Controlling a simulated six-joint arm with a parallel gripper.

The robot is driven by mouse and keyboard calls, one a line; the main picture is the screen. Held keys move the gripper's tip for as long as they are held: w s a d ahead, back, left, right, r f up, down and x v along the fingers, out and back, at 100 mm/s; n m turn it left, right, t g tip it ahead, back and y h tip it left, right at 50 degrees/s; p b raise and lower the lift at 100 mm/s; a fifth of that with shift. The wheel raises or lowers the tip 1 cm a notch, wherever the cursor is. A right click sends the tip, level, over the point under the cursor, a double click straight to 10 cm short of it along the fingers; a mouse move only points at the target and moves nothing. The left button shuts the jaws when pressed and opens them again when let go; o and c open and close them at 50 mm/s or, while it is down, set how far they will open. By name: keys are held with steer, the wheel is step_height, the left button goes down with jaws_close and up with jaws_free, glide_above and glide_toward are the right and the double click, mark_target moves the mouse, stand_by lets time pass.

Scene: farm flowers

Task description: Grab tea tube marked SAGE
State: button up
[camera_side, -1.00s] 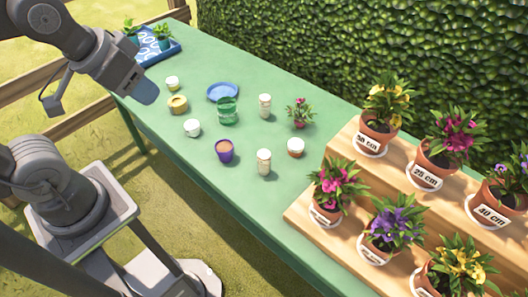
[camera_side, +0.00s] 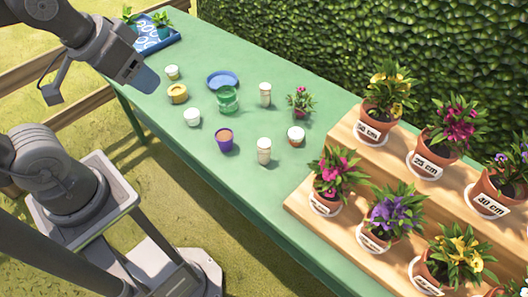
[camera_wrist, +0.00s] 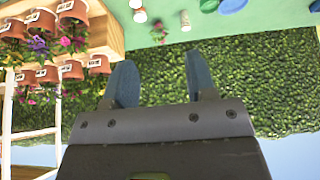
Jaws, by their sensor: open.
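Two slim pale tubes with white caps stand upright on the green table in the side view: a back one (camera_side: 265,94) and a front one (camera_side: 264,151). I cannot read markings on either, so I cannot tell which is SAGE. A tube, apparently the back one, shows at the top of the wrist view (camera_wrist: 186,20). My gripper (camera_side: 146,80) is raised at the table's left end, well left of both tubes and apart from them. In the wrist view its two blue fingers (camera_wrist: 162,78) are spread with nothing between them.
Around the tubes stand a green glass (camera_side: 227,99), a blue dish (camera_side: 223,79), a purple cup (camera_side: 225,141), several small jars and a pink-flowered plant (camera_side: 300,101). A stepped wooden stand (camera_side: 300,200) with potted flowers fills the right. A hedge (camera_side: 330,40) borders the back.

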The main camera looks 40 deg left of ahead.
steer(key=o, duration=0.3)
steer(key=m+g, duration=0.6)
steer(key=m, duration=1.1)
glide_above(264, 143)
step_height(264, 143, down, 19)
step_height(264, 143, down, 13)
steer(key=shift+f, duration=0.1)
